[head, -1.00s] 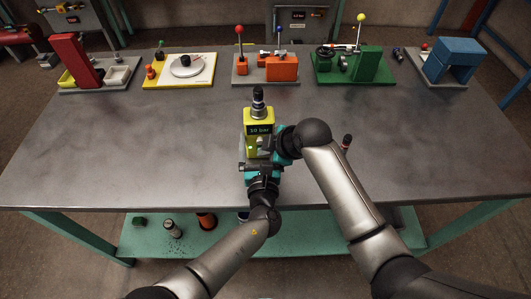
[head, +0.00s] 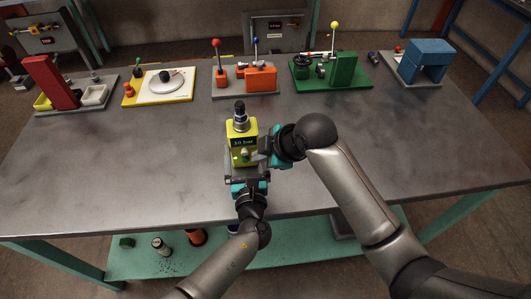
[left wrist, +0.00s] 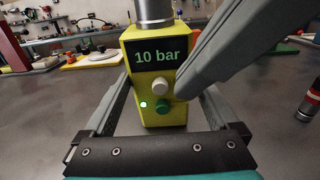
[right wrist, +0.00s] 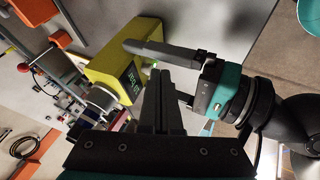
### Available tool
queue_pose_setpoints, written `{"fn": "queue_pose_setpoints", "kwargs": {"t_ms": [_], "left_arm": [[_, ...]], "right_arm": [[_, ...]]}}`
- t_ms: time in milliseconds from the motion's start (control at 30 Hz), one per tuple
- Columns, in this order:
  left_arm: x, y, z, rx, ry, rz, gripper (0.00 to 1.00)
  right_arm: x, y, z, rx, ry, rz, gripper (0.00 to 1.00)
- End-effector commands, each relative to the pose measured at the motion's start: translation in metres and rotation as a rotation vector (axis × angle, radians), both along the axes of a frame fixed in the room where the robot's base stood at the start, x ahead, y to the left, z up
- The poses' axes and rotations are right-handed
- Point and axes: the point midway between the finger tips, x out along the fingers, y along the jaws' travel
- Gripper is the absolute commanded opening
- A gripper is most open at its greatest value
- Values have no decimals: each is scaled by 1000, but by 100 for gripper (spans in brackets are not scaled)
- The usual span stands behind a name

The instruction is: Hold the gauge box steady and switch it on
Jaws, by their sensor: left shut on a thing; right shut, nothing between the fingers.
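The yellow gauge box (head: 241,152) stands upright near the table's front middle, with a dark cylindrical fitting on top. In the left wrist view the box (left wrist: 155,52) shows "10 bar" on its lit display. Below are a white button (left wrist: 159,87), a green button (left wrist: 163,106) and a small glowing green light (left wrist: 144,104). My left gripper (head: 246,174) is shut on the box, one finger on each side. My right gripper (head: 264,160) is shut and empty, just right of the box's front. In the left wrist view its tips are close to the white button; I cannot tell whether they touch.
Along the table's back stand a red post station (head: 60,80), a yellow-edged board (head: 158,87), an orange block station (head: 245,78), a green station (head: 332,73) and a blue block station (head: 422,62). The table (head: 120,150) is clear on both sides of the box.

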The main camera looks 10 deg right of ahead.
Motion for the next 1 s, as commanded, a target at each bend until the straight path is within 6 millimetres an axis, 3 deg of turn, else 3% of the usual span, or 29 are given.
{"fn": "queue_pose_setpoints", "kwargs": {"t_ms": [267, 667, 700, 767, 1000], "left_arm": [[-2, 1, -6, 0, 13, 0, 15], [-2, 2, -7, 0, 15, 1, 15], [-2, 2, -7, 0, 15, 1, 94], [-2, 2, -7, 0, 15, 1, 100], [-1, 1, -3, 0, 8, 1, 100]], "right_arm": [[-16, -12, 22, -1, 6, 2, 0], [-20, -14, 26, -2, 10, 3, 0], [-20, -14, 26, -2, 10, 3, 0], [-20, -14, 26, -3, 10, 2, 0], [-20, -14, 26, -3, 10, 2, 0]]}}
